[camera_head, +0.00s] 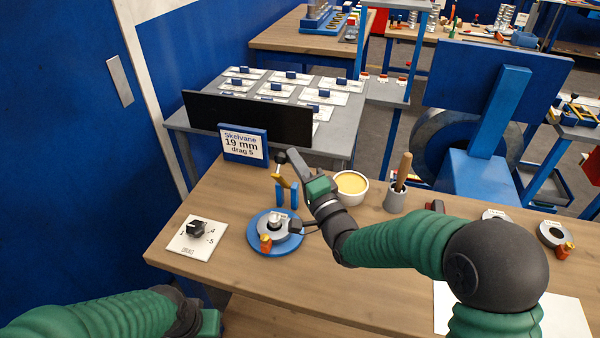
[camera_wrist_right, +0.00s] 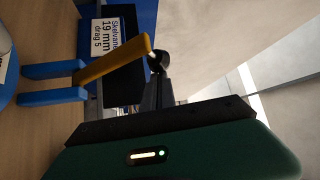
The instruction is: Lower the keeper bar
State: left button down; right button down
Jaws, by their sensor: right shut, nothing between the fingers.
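The keeper bar looks to be the yellow bar (camera_head: 284,179) with a black ball knob (camera_head: 280,158), tilted upward at a pair of blue posts (camera_head: 288,194) behind the round blue base (camera_head: 262,242). In the right wrist view the yellow bar (camera_wrist_right: 112,61) rises from between the blue posts to the black knob (camera_wrist_right: 158,62). My right gripper (camera_head: 294,157) is shut and empty, just right of the knob; I cannot tell whether it touches. My left gripper (camera_head: 207,320) is low at the left, away from the base; its fingers are not clear.
A dial plate (camera_head: 190,246) lies left of the base, and a sign (camera_head: 244,145) reading "Skelvane 19 mm drag 5" stands behind. A yellow-filled bowl (camera_head: 351,186) and a grey cup (camera_head: 396,200) with a wooden-handled tool stand to the right. A black panel (camera_head: 248,118) stands behind.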

jog(key=shift+s+a+f+n+t+y+b, duration=0.3)
jog(key=shift+s+f+n+y+b, duration=0.5)
jog(key=shift+b, duration=1)
jog(key=shift+s+a+f+n+t+y+b, duration=0.15)
jog(key=shift+s+a+f+n+y+b, duration=0.2)
jog(key=shift+s+n+b, duration=1.1)
jog(key=shift+s+a+f+n+t+y+b, duration=0.35)
jog(key=shift+s+y+b, duration=0.4)
jog(key=shift+b, duration=1.45)
jog(key=shift+f, duration=0.1)
jog(key=shift+s+d, duration=0.1)
jog(key=p, duration=0.2)
send_near(280, 176)
jog(key=s+d+r, duration=0.2)
jog(key=s+d, duration=0.2)
jog(key=s, duration=0.2)
jog(key=shift+w+r, duration=0.15)
jog(key=shift+r, duration=0.05)
